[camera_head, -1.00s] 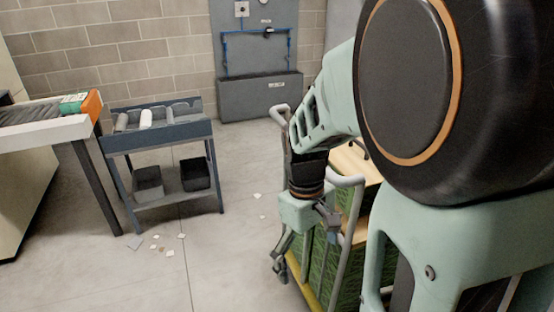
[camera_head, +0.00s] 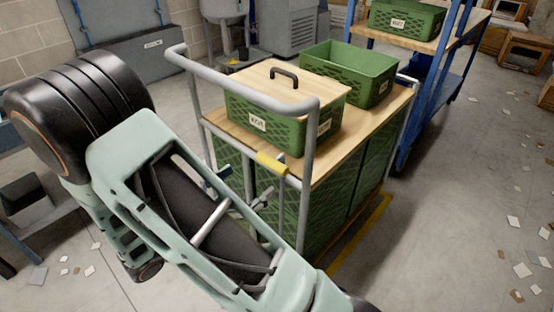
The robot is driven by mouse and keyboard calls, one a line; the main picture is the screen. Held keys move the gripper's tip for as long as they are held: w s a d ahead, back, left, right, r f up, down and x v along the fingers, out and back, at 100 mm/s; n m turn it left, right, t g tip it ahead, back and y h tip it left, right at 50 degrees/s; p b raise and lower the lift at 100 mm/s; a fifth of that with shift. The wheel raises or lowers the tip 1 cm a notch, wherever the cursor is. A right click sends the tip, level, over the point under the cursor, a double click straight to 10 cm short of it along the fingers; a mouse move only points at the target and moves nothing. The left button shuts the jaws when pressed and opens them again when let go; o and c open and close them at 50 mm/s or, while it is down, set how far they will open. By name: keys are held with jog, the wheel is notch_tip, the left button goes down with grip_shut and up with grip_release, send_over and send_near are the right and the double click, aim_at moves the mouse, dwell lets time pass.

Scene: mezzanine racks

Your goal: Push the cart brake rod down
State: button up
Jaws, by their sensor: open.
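The cart (camera_head: 405,103) stands in the middle, with a tall grey tubular push handle (camera_head: 240,77) on its near end. A thin grey brake rod (camera_head: 238,145) runs across this end below the handle's top bar. A yellow grip (camera_head: 271,163) sits on the rod toward its right end. My gripper (camera_head: 240,188) shows only in part, just below the rod and left of the yellow grip. Its fingers are spread and hold nothing visible. My arm hides the rest of it. I cannot tell whether a finger touches the rod.
The cart carries a lidded green crate (camera_head: 285,130) and an open green crate (camera_head: 345,77), with more green crates underneath. A blue rack (camera_head: 424,84) stands close behind the cart. Paper scraps litter the right floor (camera_head: 470,200), which is otherwise open.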

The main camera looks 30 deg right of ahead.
aim_at(280, 156)
jog(key=b+x, duration=0.1)
jog(key=x, duration=0.9)
jog(key=shift+d, duration=0.3)
jog(key=c, duration=1.8)
